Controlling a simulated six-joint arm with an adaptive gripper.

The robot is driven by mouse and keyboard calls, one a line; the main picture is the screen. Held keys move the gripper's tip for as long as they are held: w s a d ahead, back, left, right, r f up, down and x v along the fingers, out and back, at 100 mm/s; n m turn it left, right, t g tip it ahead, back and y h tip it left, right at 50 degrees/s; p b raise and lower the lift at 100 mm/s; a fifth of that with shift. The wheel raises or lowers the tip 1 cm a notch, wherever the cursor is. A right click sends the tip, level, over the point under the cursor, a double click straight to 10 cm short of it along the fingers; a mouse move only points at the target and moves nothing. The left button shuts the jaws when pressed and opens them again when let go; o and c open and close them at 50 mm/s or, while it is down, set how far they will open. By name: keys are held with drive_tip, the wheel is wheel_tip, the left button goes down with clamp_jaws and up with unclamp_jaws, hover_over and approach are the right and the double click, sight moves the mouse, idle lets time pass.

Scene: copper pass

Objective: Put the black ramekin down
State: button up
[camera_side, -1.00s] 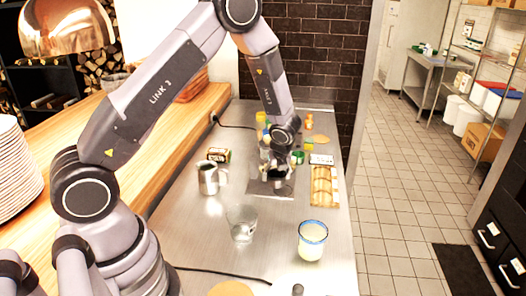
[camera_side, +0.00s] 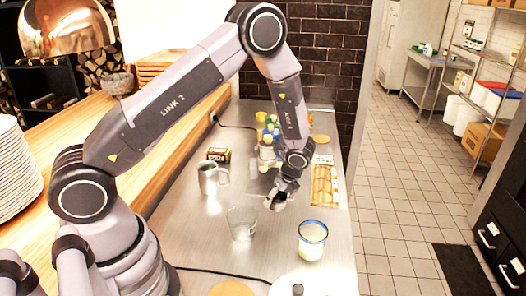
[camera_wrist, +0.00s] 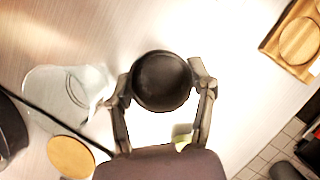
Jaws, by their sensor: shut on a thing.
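The black ramekin (camera_wrist: 162,82) sits between the two fingertips in the wrist view, touched on both sides. My gripper (camera_wrist: 161,77) is shut on it. In the side view my gripper (camera_side: 278,200) is tilted over the steel counter, to the right of the clear glass (camera_side: 242,223) and beyond the blue-rimmed cup (camera_side: 312,242). The ramekin is too small and too covered by the fingers there to make out clearly. I cannot tell how high it is above the counter.
The steel mug (camera_side: 209,180) stands to the left and the wooden board (camera_side: 324,188) lies to the right. The clear glass (camera_wrist: 62,95) and a round cork piece (camera_wrist: 71,156) show in the wrist view.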

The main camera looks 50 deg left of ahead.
sight(281, 216)
drive_tip(key=w+f, duration=0.2)
drive_tip(key=f, duration=0.1)
drive_tip(key=shift+w+a+f, duration=0.1)
drive_tip(key=shift+w, duration=0.25)
drive_tip(key=shift+w+f, duration=0.1)
drive_tip(key=shift+f, duration=1.5)
drive_tip(key=shift+f, duration=0.1)
drive_tip(key=o, duration=1.2)
drive_tip(key=shift+c, duration=0.2)
